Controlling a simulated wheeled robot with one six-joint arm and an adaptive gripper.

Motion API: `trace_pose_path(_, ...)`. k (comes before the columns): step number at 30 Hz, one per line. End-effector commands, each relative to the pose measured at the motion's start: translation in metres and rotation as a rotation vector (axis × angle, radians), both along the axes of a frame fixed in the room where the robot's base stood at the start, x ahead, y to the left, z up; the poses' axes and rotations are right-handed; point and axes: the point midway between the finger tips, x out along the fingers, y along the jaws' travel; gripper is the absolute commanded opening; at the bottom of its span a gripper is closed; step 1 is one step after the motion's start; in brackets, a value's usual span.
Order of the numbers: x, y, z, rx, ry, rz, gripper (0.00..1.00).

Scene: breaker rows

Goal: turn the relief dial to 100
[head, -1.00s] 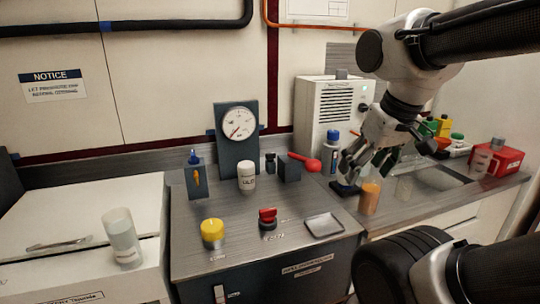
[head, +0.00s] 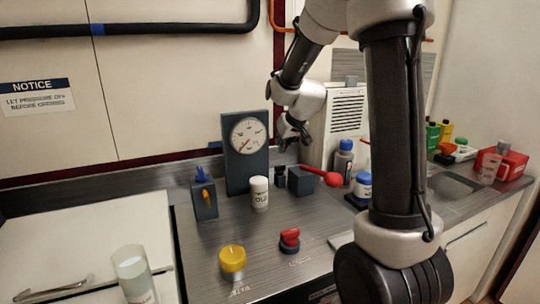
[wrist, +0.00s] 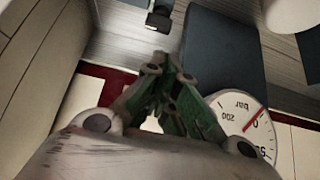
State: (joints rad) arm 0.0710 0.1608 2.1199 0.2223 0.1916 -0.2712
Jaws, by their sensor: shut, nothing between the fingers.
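The round gauge (head: 247,134) sits on a dark upright panel (head: 240,180), its red needle toward the lower left. The gauge (wrist: 245,125) shows upside down in the wrist view, with "bar" and 200 readable. A yellow round knob (head: 232,260) and a red knob (head: 289,238) stand on the bench top; their small labels are unreadable, so I cannot tell which is the relief dial. My gripper (head: 291,132) is shut and empty, just right of the gauge and apart from the knobs. Its fingers (wrist: 160,65) meet in the wrist view.
A white bottle (head: 259,193), a block with a red-ended lever (head: 320,176) and a blue-and-orange valve block (head: 204,197) stand around the panel. A clear cup (head: 133,272) is at front left. My arm hides part of the right-hand counter.

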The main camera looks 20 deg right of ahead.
Motion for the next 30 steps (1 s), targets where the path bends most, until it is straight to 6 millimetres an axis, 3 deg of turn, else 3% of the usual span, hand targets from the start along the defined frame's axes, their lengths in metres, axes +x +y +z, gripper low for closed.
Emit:
trace_pose_path(18, 0.056, 0.0, -0.071, 0.001, 0.002, -0.001, 0.0)
trace_pose_path(30, 0.062, 0.0, -0.077, 0.0, 0.0, 0.0, 0.0)
